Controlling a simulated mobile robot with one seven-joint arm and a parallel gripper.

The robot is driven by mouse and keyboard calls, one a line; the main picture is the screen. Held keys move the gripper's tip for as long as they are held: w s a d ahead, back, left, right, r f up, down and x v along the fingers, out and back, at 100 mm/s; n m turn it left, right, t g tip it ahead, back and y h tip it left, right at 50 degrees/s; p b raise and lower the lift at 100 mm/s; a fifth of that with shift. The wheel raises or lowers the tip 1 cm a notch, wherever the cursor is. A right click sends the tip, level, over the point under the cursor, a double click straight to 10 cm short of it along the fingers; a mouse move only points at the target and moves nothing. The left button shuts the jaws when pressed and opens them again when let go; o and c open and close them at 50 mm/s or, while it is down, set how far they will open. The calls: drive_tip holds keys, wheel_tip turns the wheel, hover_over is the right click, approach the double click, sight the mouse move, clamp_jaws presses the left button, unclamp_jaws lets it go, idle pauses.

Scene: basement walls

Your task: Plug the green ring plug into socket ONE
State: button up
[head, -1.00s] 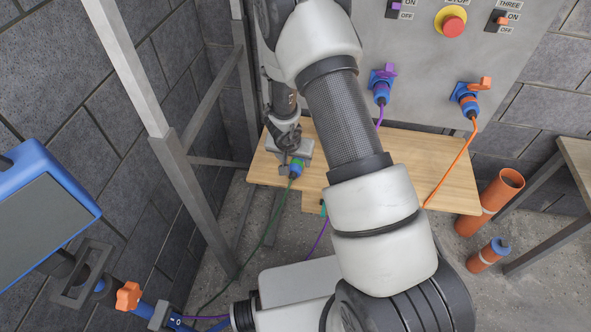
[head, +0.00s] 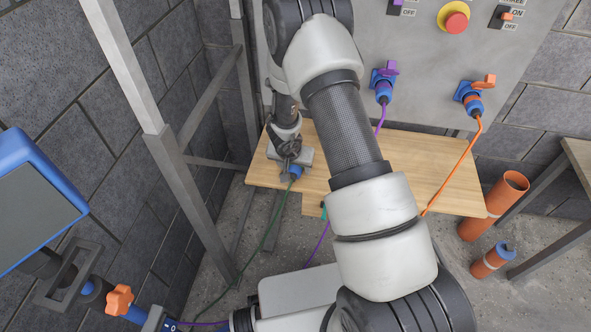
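The green ring plug (head: 296,172) is on the wooden table (head: 410,165), near its left front edge. Only its blue body shows; its green ring is hidden by my gripper. A green cable (head: 273,222) runs from it down over the table's edge. My gripper (head: 290,172) points down right at the plug and overlaps it in the picture. Whether its fingers are open or shut on the plug cannot be made out. Socket ONE is not visible; my arm covers that left part of the grey panel (head: 428,68).
On the panel, a purple plug (head: 383,92) and an orange plug (head: 474,104) sit in sockets, below a red emergency button (head: 456,22). A metal post (head: 150,120) stands left of my arm. Orange pipes (head: 494,204) stand on the floor at right.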

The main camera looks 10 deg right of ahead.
sight(295, 167)
drive_tip(key=c, duration=1)
wheel_tip(295, 167, up, 18)
drive_tip(key=p, duration=1.4)
drive_tip(key=shift+p, duration=0.35)
